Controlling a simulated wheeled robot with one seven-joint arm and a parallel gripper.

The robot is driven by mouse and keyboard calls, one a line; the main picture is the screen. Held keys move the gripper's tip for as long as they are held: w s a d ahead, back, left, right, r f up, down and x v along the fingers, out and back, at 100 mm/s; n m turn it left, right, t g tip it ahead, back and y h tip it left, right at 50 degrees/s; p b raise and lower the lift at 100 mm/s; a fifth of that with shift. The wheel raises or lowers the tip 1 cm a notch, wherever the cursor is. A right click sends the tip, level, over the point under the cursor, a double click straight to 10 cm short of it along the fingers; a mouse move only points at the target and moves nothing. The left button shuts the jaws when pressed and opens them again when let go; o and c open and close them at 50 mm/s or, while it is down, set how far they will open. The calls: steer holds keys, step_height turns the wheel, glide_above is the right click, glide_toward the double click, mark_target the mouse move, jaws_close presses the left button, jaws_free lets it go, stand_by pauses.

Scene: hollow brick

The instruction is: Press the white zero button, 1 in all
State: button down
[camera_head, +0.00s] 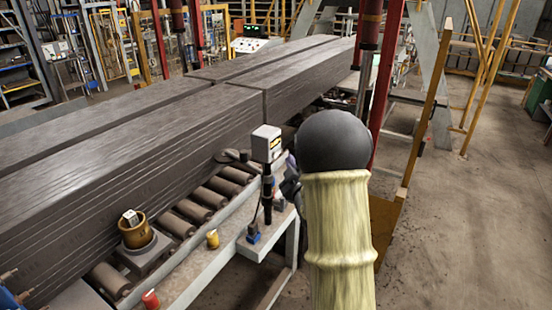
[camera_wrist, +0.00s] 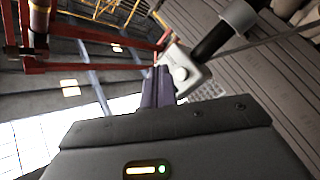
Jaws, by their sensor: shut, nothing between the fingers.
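In the head view this button cannot be made out. My gripper (camera_wrist: 158,70) is shut and empty, its purple-grey fingers just left of the button in the wrist view. Whether they touch it cannot be told. In the head view my arm hides most of the gripper (camera_head: 290,162), which is close to the box's right side.
Long dark beams (camera_head: 130,135) lie on rollers (camera_head: 208,197) behind the box. A yellow pot (camera_head: 134,232), a yellow cylinder (camera_head: 212,239) and a red one (camera_head: 150,299) are at the line's near side. A red post (camera_head: 387,85) rises behind my arm. Bare floor (camera_head: 470,230) is at right.

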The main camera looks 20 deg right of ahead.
steer(key=s+d, duration=0.1)
steer(key=s+d+b, duration=0.1)
steer(key=shift+s, duration=0.35)
stand_by(0.6)
steer(key=s+a+f+m+g, duration=0.5)
steer(key=s+a+f+g, duration=0.2)
steer(key=a+f+g, duration=0.15)
steer(key=s+a+f+m+g+y, duration=0.1)
steer(key=s+a+f+g, duration=0.1)
steer(key=s, duration=0.7)
steer(key=s+a+f+m+g+y, duration=0.1)
steer(key=s+a+f+m+g, duration=0.1)
steer(key=s+a+g, duration=0.3)
steer(key=s+a, duration=0.2)
steer(key=s, duration=0.1)
steer(key=shift+s+a+y, duration=0.3)
steer(key=shift+s, duration=0.05)
steer(key=shift+g, duration=0.25)
steer(key=shift+w, duration=0.1)
